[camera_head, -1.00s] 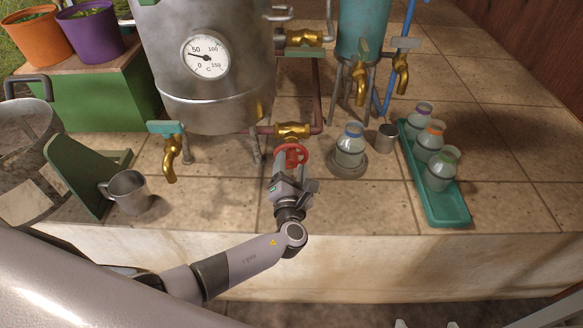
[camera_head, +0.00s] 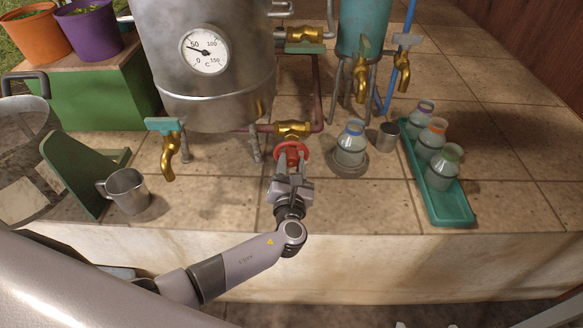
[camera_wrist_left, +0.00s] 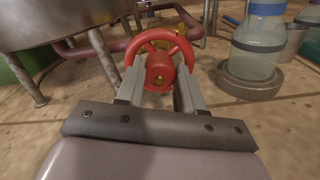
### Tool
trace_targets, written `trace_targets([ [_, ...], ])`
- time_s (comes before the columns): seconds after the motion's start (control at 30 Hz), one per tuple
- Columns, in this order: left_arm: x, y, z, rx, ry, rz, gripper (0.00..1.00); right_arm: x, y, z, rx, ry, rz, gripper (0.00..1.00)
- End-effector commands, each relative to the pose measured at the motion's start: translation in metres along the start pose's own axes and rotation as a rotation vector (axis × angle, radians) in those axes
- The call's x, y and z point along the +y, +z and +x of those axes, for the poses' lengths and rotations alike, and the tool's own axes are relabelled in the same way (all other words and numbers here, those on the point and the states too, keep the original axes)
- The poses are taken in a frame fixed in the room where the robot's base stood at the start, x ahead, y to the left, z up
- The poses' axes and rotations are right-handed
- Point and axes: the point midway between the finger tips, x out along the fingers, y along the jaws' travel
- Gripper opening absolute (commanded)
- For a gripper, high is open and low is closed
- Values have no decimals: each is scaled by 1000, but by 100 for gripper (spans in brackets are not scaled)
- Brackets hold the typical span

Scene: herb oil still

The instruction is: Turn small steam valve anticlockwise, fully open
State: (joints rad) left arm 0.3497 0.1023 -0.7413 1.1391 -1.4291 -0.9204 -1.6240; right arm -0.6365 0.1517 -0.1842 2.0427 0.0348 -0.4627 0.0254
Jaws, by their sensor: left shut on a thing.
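The small steam valve is a red handwheel (camera_head: 291,152) on a brass valve body (camera_head: 293,129) in a copper pipe in front of the steel still. My left gripper (camera_head: 290,168) comes from the front and is shut on the red handwheel. In the left wrist view the handwheel (camera_wrist_left: 160,62) sits between the two grey fingers (camera_wrist_left: 158,88), one on each side of its hub. Part of the lower rim is hidden by the fingers. My right gripper is not in view.
A jar on a round base (camera_head: 349,148) and a small metal cup (camera_head: 388,136) stand right of the valve. A teal tray (camera_head: 447,207) holds bottles further right. A brass tap (camera_head: 169,155) and steel mug (camera_head: 126,190) are to the left.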

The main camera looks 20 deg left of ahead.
Motion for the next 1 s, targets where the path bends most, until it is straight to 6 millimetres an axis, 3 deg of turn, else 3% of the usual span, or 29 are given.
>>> trace_targets([
  [0.4,0,-1,0,0,0,-225,6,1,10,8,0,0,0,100],
  [1.0,1,0,0,1,-1,-266,6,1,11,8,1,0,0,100],
])
